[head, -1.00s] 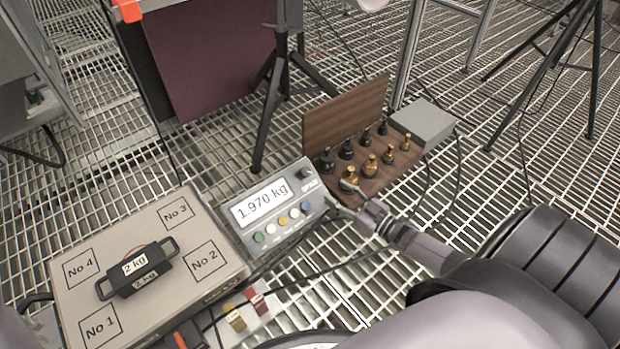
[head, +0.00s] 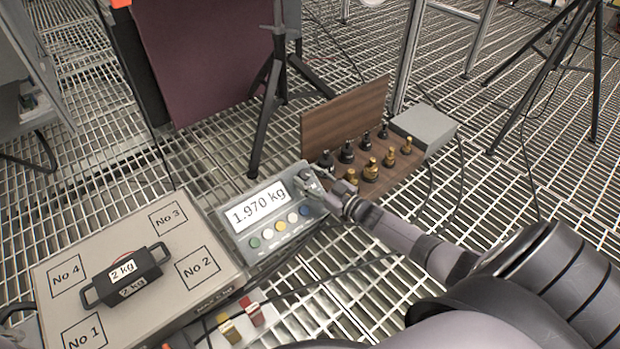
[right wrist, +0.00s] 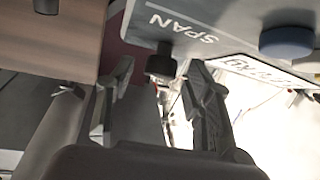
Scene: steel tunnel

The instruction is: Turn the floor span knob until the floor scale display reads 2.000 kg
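The floor scale display (head: 258,206) reads 1.970 kg in the head view, on a grey indicator box with a row of coloured buttons. The black span knob (right wrist: 161,66) sits beside the printed word SPAN in the right wrist view. My right gripper (right wrist: 158,76) is open, with one finger on each side of the knob; I cannot tell whether either finger touches it. In the head view the right gripper (head: 309,184) is at the box's upper right corner and partly covers the knob area.
A black 2 kg weight (head: 123,274) rests on the scale platform (head: 205,235), which has numbered squares. A wooden case (head: 345,112) with brass and dark weights stands just right of the indicator box. A grey box (head: 424,128), cables and black tripod legs stand around it.

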